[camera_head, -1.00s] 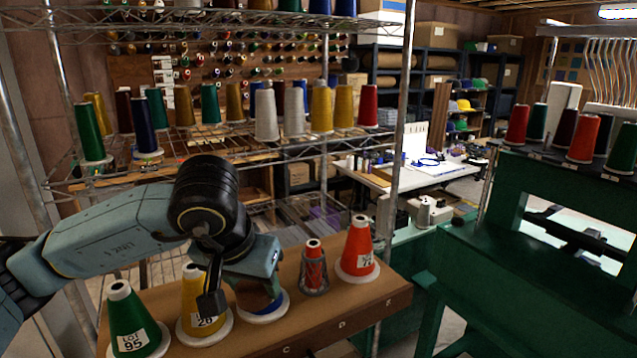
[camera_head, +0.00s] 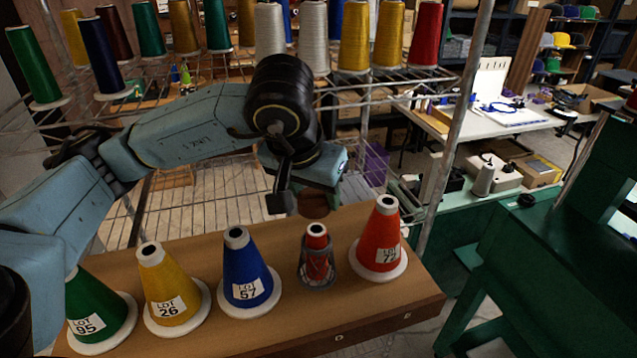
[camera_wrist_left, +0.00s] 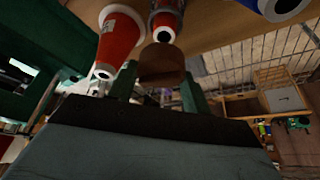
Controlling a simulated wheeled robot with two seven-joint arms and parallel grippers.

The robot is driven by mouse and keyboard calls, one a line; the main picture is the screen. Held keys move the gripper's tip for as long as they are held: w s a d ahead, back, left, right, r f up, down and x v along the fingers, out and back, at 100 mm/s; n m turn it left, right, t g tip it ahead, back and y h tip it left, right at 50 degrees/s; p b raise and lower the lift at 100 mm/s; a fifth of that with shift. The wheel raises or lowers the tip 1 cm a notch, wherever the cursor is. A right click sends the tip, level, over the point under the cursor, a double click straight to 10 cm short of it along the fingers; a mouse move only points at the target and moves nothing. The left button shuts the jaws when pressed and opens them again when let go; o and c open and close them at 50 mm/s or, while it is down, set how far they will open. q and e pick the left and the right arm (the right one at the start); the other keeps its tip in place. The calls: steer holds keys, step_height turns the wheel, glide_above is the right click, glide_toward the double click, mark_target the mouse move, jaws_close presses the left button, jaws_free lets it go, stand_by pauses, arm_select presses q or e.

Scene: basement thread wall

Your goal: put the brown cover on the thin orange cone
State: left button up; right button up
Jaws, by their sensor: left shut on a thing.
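The thin orange cone (camera_head: 316,237) stands upright on the brown wooden shelf, between the blue cone and the wider orange cone, with a grey sleeve around its lower part. It also shows in the left wrist view (camera_wrist_left: 165,20), just beyond the cover. My left gripper (camera_head: 308,188) is shut on the brown cover (camera_head: 313,204), which shows between the fingers in the left wrist view (camera_wrist_left: 161,62). In the head view the cover appears just above the thin cone's top; whether they touch, I cannot tell. My right gripper is out of view.
The wider orange cone (camera_head: 382,235) stands close on the right of the thin one. The blue cone (camera_head: 245,262), yellow cone (camera_head: 166,285) and green cone (camera_head: 97,303) stand on the left. A wire rack with spools is behind, a green machine (camera_head: 555,240) at right.

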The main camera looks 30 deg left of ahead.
mark_target(319, 227)
arm_select(q)
steer(key=shift+f, duration=0.5)
step_height(319, 227, down, 4)
steer(key=b, duration=0.3)
steer(key=shift+w+f, duration=0.1)
steer(key=shift+f+b, duration=0.4)
steer(key=shift+b, duration=0.2)
steer(key=shift+f, duration=0.1)
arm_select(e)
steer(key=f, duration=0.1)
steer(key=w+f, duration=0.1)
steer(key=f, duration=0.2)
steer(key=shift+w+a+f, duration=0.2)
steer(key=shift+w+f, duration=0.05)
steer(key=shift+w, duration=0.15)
arm_select(q)
steer(key=shift+w+b, duration=0.25)
steer(key=shift+b, duration=0.2)
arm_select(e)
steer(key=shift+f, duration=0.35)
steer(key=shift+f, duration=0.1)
